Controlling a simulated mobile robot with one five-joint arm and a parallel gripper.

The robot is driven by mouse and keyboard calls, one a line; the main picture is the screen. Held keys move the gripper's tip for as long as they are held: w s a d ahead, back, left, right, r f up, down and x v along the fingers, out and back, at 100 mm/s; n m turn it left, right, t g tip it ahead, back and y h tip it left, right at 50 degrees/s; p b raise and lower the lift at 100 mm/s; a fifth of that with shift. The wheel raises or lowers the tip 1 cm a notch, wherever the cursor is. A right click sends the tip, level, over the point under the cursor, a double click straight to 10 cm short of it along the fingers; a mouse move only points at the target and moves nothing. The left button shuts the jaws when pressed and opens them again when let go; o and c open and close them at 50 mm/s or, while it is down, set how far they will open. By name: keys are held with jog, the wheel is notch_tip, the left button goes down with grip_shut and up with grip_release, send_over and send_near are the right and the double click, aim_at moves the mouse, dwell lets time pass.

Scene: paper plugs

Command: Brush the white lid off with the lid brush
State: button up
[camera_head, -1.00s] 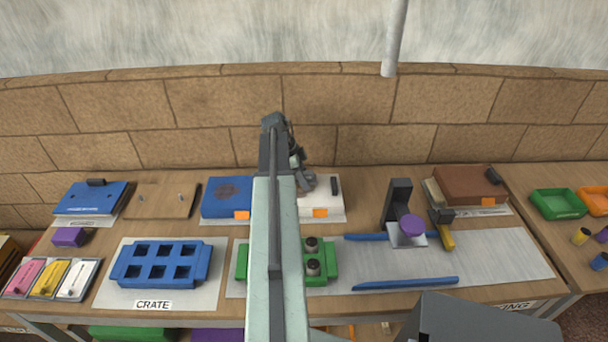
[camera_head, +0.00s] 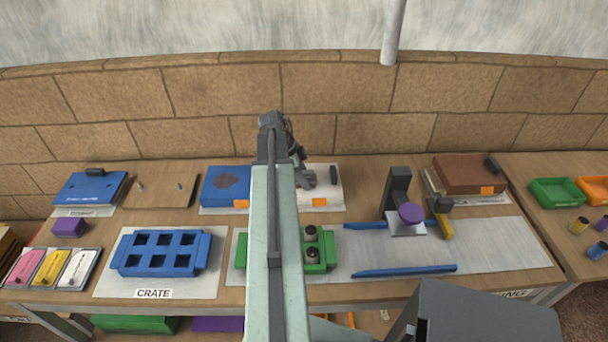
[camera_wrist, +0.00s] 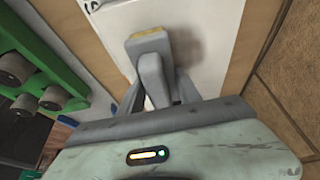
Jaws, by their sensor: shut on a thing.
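The white lid (camera_head: 323,184) lies at the back middle of the table, with a dark handle on its right and an orange tag at its front. My gripper (camera_head: 306,179) is over its left part. In the wrist view my gripper (camera_wrist: 158,88) is shut on the lid brush (camera_wrist: 149,42), a grey block with a tan strip along its end. The brush is over the white lid (camera_wrist: 213,35), with a soft shadow beside it. I cannot tell whether the bristles touch the lid. My arm hides the lid's left edge in the head view.
A blue lid (camera_head: 214,191) with a dark smudge lies left of my arm. A green block with dark plugs (camera_head: 320,262) stands in front, partly behind my arm. A dark stand with a purple disc (camera_head: 411,213) is to the right. The brick wall (camera_head: 390,120) rises behind.

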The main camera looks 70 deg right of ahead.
jog(key=shift+s+a, duration=0.2)
jog(key=shift+a, duration=0.3)
jog(key=shift+s+a, duration=0.2)
jog(key=shift+a, duration=0.3)
jog(key=shift+f, duration=0.15)
jog(key=shift+w+d, duration=0.35)
jog(key=shift+d, duration=0.5)
jog(key=shift+w+d, duration=0.3)
jog(key=shift+d, duration=0.55)
jog(key=shift+w+d, duration=0.4)
jog(key=shift+d, duration=0.65)
jog(key=shift+w+d, duration=0.45)
jog(key=shift+d, duration=0.55)
jog(key=shift+w+d, duration=0.4)
jog(key=shift+d, duration=0.65)
jog(key=shift+r, duration=0.2)
notch_tip(320, 180, up, 6)
jog(key=p, duration=0.6)
